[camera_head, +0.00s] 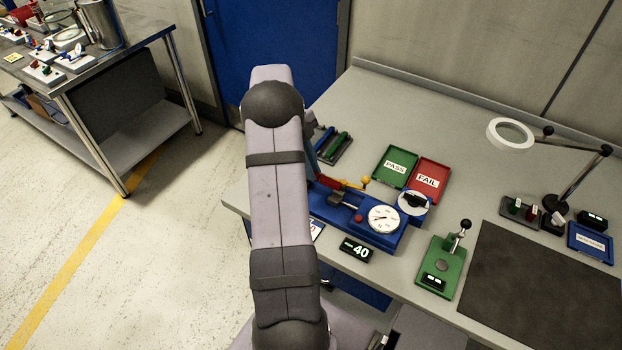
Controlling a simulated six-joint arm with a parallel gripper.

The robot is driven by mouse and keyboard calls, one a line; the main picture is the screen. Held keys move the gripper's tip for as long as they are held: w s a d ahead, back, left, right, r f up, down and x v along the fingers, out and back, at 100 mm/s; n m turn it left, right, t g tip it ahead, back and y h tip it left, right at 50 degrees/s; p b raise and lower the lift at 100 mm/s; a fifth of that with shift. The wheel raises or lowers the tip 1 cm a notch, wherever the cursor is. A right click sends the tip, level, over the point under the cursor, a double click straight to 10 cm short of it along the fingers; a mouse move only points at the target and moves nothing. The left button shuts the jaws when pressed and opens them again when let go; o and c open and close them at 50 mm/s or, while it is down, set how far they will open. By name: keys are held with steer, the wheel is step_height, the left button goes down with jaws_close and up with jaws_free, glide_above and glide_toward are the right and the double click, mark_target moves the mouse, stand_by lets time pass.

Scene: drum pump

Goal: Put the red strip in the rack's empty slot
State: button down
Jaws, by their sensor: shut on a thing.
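The red strip (330,182) shows as a short red piece just right of my arm, above the far left part of the blue gauge fixture (345,213). My gripper (317,177) is mostly hidden behind my arm; it is shut on the red strip's left end. The dark rack (343,154) stands behind it on the bench, holding a blue strip (325,138) and a green strip (335,147). The arm covers part of the rack's left side. Which slot is empty is too small to tell.
A green PASS tray (384,174) and a red FAIL tray (441,175) lie right of the rack. The fixture carries a dial (383,218) and a yellow knob (365,181). A "40" display (356,250) stands in front. Bare bench lies behind the trays.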

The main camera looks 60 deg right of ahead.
step_height(320, 180, up, 5)
steer(key=shift+r+b, duration=0.1)
steer(key=shift+b, duration=0.5)
steer(key=w+d+n+t+h+p, duration=0.2)
steer(key=w+d+n, duration=0.4)
steer(key=d+n, duration=0.3)
steer(key=w+d+n+t+h+p, duration=0.2)
steer(key=w+d+n+p, duration=0.2)
steer(key=w+d+n, duration=0.2)
steer(key=shift+w+d+n+h, duration=0.15)
steer(key=shift+d+n+h, duration=0.15)
steer(key=shift+d+n, duration=1.1)
step_height(320, 180, down, 6)
steer(key=b, duration=0.4)
